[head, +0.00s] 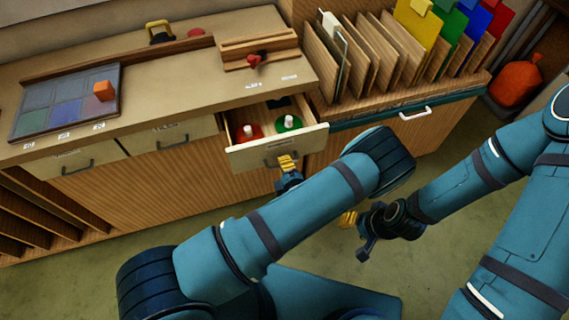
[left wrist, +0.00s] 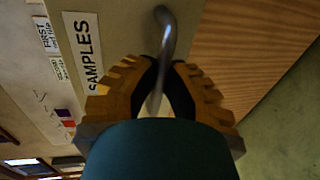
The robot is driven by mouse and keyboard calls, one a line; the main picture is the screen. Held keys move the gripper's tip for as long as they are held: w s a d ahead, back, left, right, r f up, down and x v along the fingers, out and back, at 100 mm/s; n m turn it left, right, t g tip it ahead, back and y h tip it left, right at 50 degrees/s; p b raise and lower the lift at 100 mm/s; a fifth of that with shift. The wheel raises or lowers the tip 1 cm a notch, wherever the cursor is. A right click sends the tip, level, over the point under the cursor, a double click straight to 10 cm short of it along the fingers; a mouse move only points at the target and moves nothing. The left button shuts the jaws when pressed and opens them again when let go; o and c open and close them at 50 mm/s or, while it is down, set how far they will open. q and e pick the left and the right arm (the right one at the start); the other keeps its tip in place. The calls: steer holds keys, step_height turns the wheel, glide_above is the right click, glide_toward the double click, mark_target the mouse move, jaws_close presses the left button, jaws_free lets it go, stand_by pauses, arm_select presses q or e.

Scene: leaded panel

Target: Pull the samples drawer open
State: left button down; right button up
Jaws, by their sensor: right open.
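The samples drawer (head: 277,150) stands partly pulled out of the bench, at the middle of the head view. Inside it are a red piece (head: 249,133) and a green piece (head: 288,122), each with a white knob. My left gripper (head: 287,162) is at the drawer front. In the left wrist view, the drawer handle (left wrist: 166,30), a curved metal bar, runs between the yellow fingers of my left gripper (left wrist: 168,70), which are closed around it. The SAMPLES label (left wrist: 85,45) shows beside it. My right gripper (head: 350,220) is open and empty above the floor, apart from the bench.
Two shut drawers (head: 75,161) lie to the left. A tile panel (head: 66,101) with an orange block (head: 104,91) rests on the bench top. A rack of coloured sheets (head: 420,30) stands at the right. An orange sack (head: 515,82) sits beyond it. The floor before the bench is clear.

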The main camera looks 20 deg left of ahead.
arm_select(q)
steer(key=v, duration=0.3)
steer(key=shift+s+d+f, duration=0.25)
steer(key=shift+s+f, duration=0.1)
steer(key=shift+s, duration=0.05)
steer(key=c, duration=1)
jaws_free()
steer(key=v, duration=0.7)
steer(key=shift+s+d+r, duration=0.1)
steer(key=shift+s, duration=0.1)
